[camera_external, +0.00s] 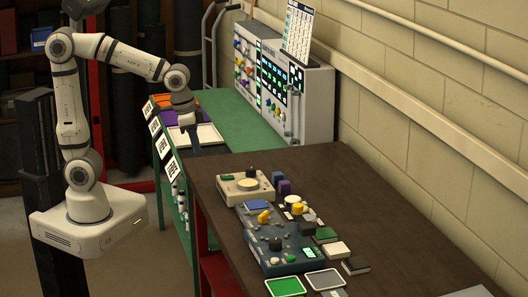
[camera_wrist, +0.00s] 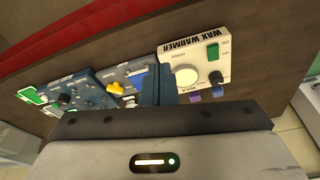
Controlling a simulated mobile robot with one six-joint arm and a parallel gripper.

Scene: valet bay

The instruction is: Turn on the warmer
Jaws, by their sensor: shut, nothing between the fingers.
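The wax warmer (camera_wrist: 203,44) is a cream box labelled "WAX WARMER". In the wrist view it lies just right of my gripper's fingers (camera_wrist: 155,78), upper right of centre. It has a green switch (camera_wrist: 213,52) beside an "ON" mark, a black knob (camera_wrist: 216,78) and a pale round lid or pot (camera_wrist: 186,77). The switch's position is unclear.
Blue-grey units (camera_external: 283,262) with knobs and a yellow part crowd the brown bench (camera_external: 375,215) beside the warmer. Purple and dark blocks (camera_external: 284,187) stand close by. A green bench (camera_external: 235,125) with a tall control panel (camera_external: 315,105) lies beyond. The bench's wall side is clear.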

